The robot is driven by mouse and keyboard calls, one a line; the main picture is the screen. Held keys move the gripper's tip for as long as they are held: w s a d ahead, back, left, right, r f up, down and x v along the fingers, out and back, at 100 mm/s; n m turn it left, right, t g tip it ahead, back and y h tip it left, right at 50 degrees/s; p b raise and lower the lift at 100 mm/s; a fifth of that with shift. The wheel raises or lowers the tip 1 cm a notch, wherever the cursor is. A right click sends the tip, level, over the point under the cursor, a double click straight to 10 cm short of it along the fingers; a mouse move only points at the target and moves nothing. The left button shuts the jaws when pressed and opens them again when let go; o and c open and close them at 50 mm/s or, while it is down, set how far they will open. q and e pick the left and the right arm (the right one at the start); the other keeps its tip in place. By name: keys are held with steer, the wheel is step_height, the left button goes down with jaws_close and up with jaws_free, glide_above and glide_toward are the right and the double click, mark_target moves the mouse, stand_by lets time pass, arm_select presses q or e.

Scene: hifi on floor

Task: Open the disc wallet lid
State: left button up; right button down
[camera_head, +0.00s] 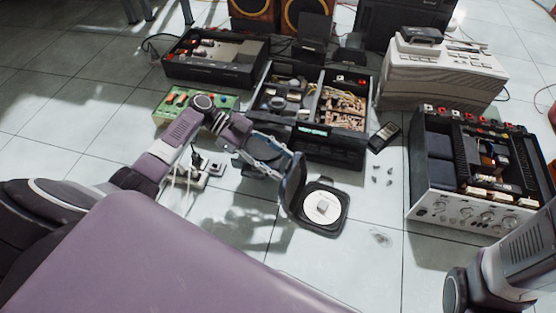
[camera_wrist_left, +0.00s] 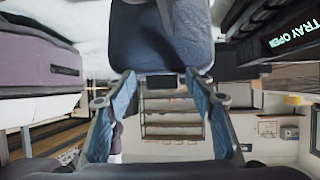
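The disc wallet (camera_head: 338,222) is a dark square case on the floor tiles. A white disc with a small grey square at its centre lies in it. Its lid (camera_head: 293,184) stands raised, roughly upright, on the case's left side. My left gripper (camera_head: 284,160) is at the lid's upper left side. In the left wrist view the blue-grey lid (camera_wrist_left: 160,35) fills the top centre, and its edge meets the spread fingertips of my left gripper (camera_wrist_left: 160,78); firm contact cannot be told. My right arm shows at the lower right, its gripper out of view.
An open black hi-fi unit (camera_head: 335,145) stands just behind the wallet, with a small black device (camera_head: 384,137) beside it. An opened amplifier (camera_head: 470,205) stands at the right. A power strip (camera_head: 190,175) with cables lies left. Floor in front of the wallet is clear.

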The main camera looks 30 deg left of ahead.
arm_select(q)
steer(key=shift+a+r, duration=0.1)
steer(key=v, duration=1.1)
steer(key=shift+a+r, duration=0.2)
steer(key=shift+a, duration=0.15)
